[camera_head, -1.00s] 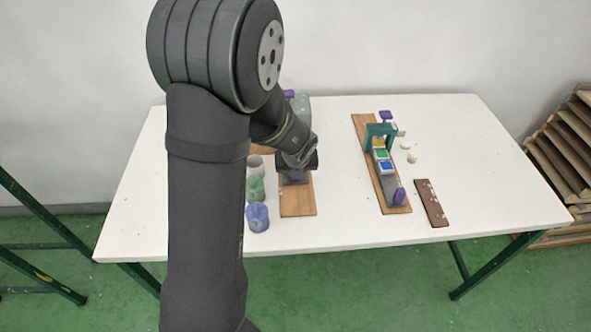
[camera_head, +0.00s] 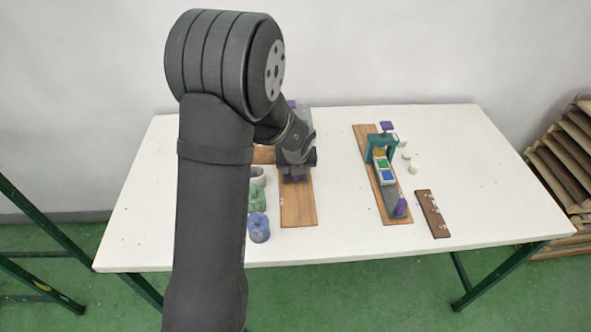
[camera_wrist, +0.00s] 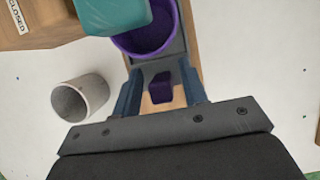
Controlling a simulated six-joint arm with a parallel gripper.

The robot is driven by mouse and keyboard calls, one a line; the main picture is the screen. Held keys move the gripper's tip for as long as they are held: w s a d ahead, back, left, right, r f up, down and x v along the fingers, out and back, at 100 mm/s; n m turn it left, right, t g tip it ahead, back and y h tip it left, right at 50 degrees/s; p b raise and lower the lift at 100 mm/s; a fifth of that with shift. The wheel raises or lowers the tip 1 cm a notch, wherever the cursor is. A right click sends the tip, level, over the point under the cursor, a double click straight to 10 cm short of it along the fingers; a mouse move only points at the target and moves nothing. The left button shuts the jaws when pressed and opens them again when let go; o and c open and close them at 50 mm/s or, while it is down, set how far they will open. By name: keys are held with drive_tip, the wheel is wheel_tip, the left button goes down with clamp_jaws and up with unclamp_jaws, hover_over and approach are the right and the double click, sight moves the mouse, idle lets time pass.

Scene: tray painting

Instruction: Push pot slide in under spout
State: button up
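In the wrist view a purple pot (camera_wrist: 148,38) sits in a grey slide (camera_wrist: 158,66) on a wooden board. A teal spout part (camera_wrist: 115,14) overlaps the pot's upper left rim and hides some of it. My gripper (camera_wrist: 160,85) points along the slide, its two dark blue fingers apart. A dark purple knob (camera_wrist: 160,88) stands between the fingers, with gaps visible on both sides. In the head view my gripper (camera_head: 297,172) is over the left wooden board (camera_head: 298,210), and my arm hides most of this station.
A pale cup (camera_wrist: 80,98) lies close to the left finger. In the head view a green pot (camera_head: 257,199) and a blue pot (camera_head: 259,228) stand left of the board. A second station with a teal arch (camera_head: 380,146) and a brown strip (camera_head: 432,213) are at the right.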

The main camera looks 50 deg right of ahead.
drive_tip(key=shift+s+a+r, duration=0.1)
drive_tip(key=v, duration=1.7)
drive_tip(key=shift+r, duration=0.1)
drive_tip(key=x, duration=1.7)
drive_tip(key=shift+f, duration=0.2)
